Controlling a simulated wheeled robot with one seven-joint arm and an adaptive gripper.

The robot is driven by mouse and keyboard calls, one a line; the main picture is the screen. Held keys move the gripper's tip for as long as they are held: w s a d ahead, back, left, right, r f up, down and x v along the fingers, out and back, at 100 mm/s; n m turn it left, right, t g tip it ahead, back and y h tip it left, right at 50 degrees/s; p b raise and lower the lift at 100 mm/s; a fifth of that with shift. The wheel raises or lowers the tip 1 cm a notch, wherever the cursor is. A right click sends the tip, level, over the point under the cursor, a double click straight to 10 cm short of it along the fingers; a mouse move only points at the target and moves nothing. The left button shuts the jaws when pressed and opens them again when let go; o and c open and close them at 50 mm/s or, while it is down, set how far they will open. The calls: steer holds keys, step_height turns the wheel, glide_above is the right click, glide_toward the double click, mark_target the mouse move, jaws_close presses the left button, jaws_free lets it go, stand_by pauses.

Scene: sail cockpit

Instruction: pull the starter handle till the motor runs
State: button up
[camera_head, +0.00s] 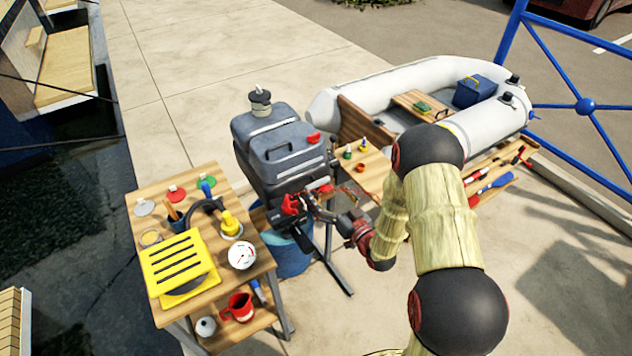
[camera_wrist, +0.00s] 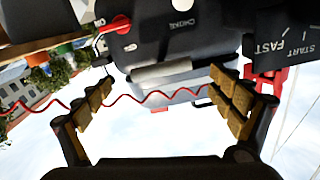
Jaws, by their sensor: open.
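The dark grey outboard motor (camera_head: 282,150) stands upright on a stand in the middle of the head view. My gripper (camera_head: 318,204) is at its lower right side, close to red parts and the control panel; its fingertips are hard to make out there. In the wrist view my gripper (camera_wrist: 165,102) is open, with one finger on each side. A pale grey bar (camera_wrist: 160,72), possibly the starter handle, lies across the gap beyond the fingertips, below the dark panel. I cannot tell whether it is touched. The panel has a red choke knob (camera_wrist: 118,24).
A thin red coiled cord (camera_wrist: 150,96) crosses between the fingers. A throttle scale (camera_wrist: 285,40) is at upper right. A wooden table (camera_head: 150,195) with a yellow vented box (camera_head: 180,262) stands left. An inflatable boat (camera_head: 450,105) lies behind right.

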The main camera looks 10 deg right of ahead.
mark_target(320, 185)
steer(key=b+x, duration=0.1)
steer(key=x, duration=0.5)
steer(key=shift+w, duration=0.25)
steer(key=shift+c, duration=0.9)
steer(key=c, duration=1.4)
steer(key=shift+o, duration=0.2)
steer(key=v, duration=1.5)
steer(key=shift+b, duration=0.35)
steer(key=o, duration=1.5)
steer(key=shift+o, duration=0.2)
steer(key=v, duration=1.2)
steer(key=shift+o, duration=0.5)
